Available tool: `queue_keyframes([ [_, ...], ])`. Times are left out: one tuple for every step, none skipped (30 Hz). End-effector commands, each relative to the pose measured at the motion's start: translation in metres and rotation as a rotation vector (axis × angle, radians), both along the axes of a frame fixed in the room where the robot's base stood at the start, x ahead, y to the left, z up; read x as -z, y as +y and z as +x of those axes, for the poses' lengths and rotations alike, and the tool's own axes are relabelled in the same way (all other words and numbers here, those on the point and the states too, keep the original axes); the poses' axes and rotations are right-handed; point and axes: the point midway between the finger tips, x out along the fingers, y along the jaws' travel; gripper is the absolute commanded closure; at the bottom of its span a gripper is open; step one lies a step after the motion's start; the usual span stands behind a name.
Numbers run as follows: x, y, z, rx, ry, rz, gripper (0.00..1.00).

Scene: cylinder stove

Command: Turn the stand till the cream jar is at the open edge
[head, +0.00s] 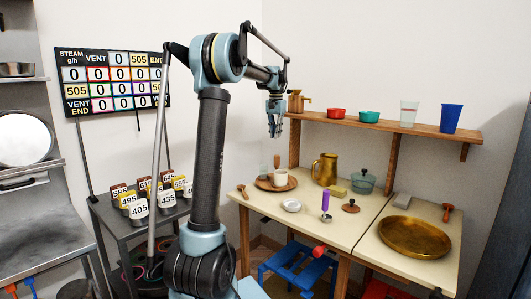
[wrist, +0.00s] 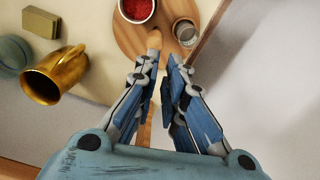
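The round wooden stand (head: 267,187) sits at the back left of the cream worktop; part of it shows in the wrist view (wrist: 135,44). On it is the cream jar (head: 280,178), pale outside with red contents in the wrist view (wrist: 137,10), cut by the top edge. A small clear glass jar (head: 264,172) is also on the stand, seen in the wrist view too (wrist: 185,32). An upright wooden peg (head: 276,161) rises by the jars. My gripper (head: 275,131) hangs above the stand, fingers apart and empty, its tips close to the peg in the wrist view (wrist: 167,62).
A brass jug (head: 325,170), a yellow block (head: 336,190) and a lidded green pot (head: 363,182) stand to the right. A white dish (head: 291,206) and a purple cylinder (head: 325,202) are nearer the front. A wooden shelf (head: 385,124) runs above the worktop.

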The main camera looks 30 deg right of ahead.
Motion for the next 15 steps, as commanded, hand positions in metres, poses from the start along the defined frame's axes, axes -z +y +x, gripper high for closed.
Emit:
queue_keyframes([
  [0.003,0.003,0.001,-0.055,0.0,-0.006,1.0],
  [0.005,0.005,0.002,-0.099,-0.001,-0.012,1.0],
  [0.008,0.007,0.003,-0.166,-0.001,-0.021,1.0],
  [0.01,0.01,0.004,-0.222,-0.001,-0.028,1.0],
  [0.013,0.012,0.005,-0.282,0.0,-0.035,1.0],
  [0.016,0.016,0.007,-0.364,0.001,-0.045,1.0],
  [0.019,0.018,0.008,-0.425,0.002,-0.053,1.0],
  [0.022,0.02,0.009,-0.487,0.004,-0.061,1.0],
  [0.025,0.023,0.009,-0.567,0.007,-0.072,1.0],
  [0.027,0.026,0.01,-0.628,0.011,-0.079,1.0],
  [0.03,0.029,0.011,-0.69,0.015,-0.086,1.0],
  [0.034,0.032,0.012,-0.771,0.02,-0.098,1.0],
  [0.036,0.035,0.013,-0.833,0.023,-0.105,1.0],
  [0.039,0.037,0.014,-0.894,0.028,-0.113,1.0],
  [0.042,0.041,0.014,-0.975,0.035,-0.123,1.0],
])
